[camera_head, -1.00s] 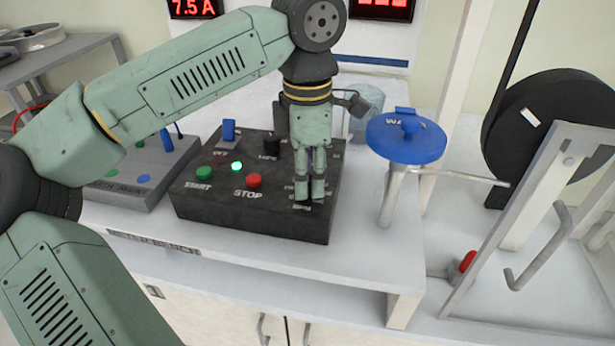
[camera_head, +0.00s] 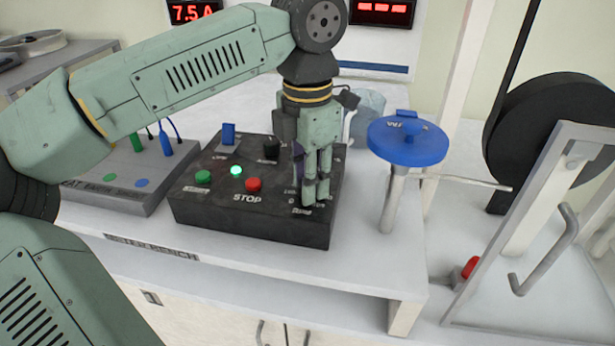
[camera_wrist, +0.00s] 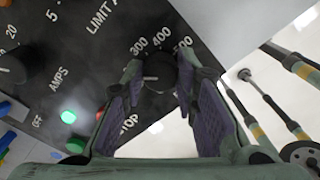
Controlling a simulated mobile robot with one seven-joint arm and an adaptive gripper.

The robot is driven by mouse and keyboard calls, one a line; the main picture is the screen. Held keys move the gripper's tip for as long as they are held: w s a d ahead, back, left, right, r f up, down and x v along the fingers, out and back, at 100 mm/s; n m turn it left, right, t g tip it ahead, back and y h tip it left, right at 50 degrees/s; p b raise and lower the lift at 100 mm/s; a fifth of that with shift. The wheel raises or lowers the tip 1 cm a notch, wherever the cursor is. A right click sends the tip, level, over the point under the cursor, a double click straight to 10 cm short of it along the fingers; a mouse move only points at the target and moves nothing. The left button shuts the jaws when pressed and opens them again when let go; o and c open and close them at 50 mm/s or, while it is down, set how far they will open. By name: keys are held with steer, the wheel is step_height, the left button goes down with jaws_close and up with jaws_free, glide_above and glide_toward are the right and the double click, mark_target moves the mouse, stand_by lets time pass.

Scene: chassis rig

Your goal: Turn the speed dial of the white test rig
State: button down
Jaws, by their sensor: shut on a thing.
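A dark control box (camera_head: 250,228) stands on the white bench (camera_head: 365,262). My gripper (camera_head: 316,192) points down at the box's right side, and its fingers hide the dial there in the head view. In the wrist view, a round black dial (camera_wrist: 160,70) with a pale pointer line sits between my two purple-padded fingers, which are shut on it. The numbers 300, 400 and 500 show around its far side. The pointer appears directed towards the left finger. The dial's name label is hidden or unreadable.
The box also carries a red STOP button (camera_head: 253,184), a green button (camera_head: 203,176), a lit green lamp (camera_head: 237,170), a blue switch (camera_head: 228,133) and another black knob (camera_head: 271,147). A blue handwheel (camera_head: 407,150) stands close at right. A grey box (camera_head: 120,175) is at left.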

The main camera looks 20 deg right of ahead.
steer(key=c, duration=1.2)
jaws_free()
steer(key=shift+c, duration=0.2)
steer(key=shift+r, duration=0.1)
step_height(320, 180, up, 12)
steer(key=shift+d, duration=0.1)
